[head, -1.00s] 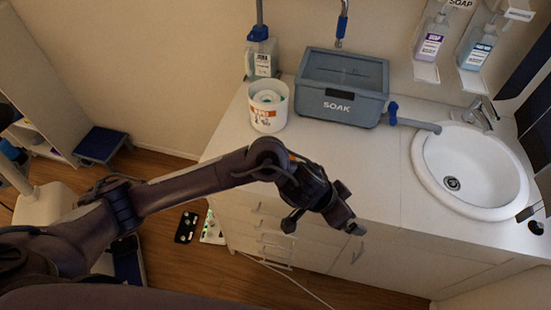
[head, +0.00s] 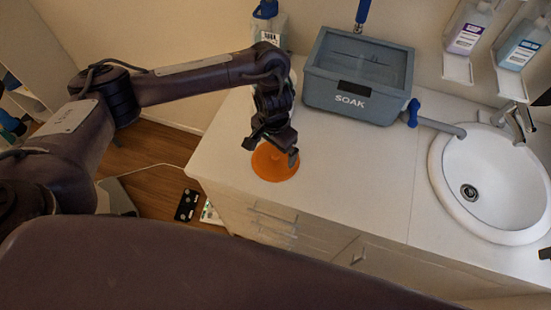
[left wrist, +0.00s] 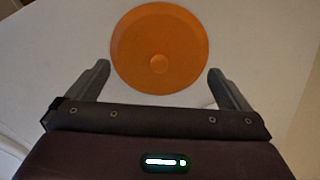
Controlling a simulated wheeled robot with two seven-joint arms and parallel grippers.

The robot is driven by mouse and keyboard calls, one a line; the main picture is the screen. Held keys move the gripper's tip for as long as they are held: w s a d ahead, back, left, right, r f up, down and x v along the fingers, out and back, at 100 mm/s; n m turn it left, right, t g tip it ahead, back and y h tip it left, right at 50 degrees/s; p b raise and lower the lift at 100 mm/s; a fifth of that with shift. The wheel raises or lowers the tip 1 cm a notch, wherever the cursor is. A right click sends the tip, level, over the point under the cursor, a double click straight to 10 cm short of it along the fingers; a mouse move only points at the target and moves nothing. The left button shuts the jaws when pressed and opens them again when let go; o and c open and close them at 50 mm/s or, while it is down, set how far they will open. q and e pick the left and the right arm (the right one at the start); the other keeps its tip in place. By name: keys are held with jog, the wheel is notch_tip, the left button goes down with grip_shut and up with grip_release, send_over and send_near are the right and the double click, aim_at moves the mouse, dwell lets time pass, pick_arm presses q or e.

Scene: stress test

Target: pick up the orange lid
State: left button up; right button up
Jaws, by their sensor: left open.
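The orange lid (head: 272,164) is a round disc lying flat on the white counter, near its left front corner in the head view. In the left wrist view the lid (left wrist: 159,52) shows whole, with a small round knob near its lower middle. My left gripper (head: 270,150) is above the lid and hides part of it in the head view. In the left wrist view my left gripper (left wrist: 159,80) is open and empty, one finger on each side of the lid's near part. I cannot tell the exact height between fingers and lid. My right gripper is not in view.
A grey SOAK basin (head: 358,104) stands at the back of the counter (head: 350,170). A white sink (head: 485,190) is at the right, with soap dispensers on the wall above. A bottle (head: 268,25) stands behind my left arm. The counter right of the lid is clear.

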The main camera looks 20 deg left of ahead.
aim_at(275, 155)
pick_arm(q)
notch_tip(275, 155, down, 2)
jog(key=shift+w+d+f, duration=0.1)
jog(key=shift+d+f, duration=0.05)
jog(key=shift+w+f, duration=0.2)
jog(key=shift+f, duration=0.65)
jog(key=c, duration=0.9)
jog(key=shift+s, duration=0.1)
jog(key=c, duration=0.5)
grip_shut()
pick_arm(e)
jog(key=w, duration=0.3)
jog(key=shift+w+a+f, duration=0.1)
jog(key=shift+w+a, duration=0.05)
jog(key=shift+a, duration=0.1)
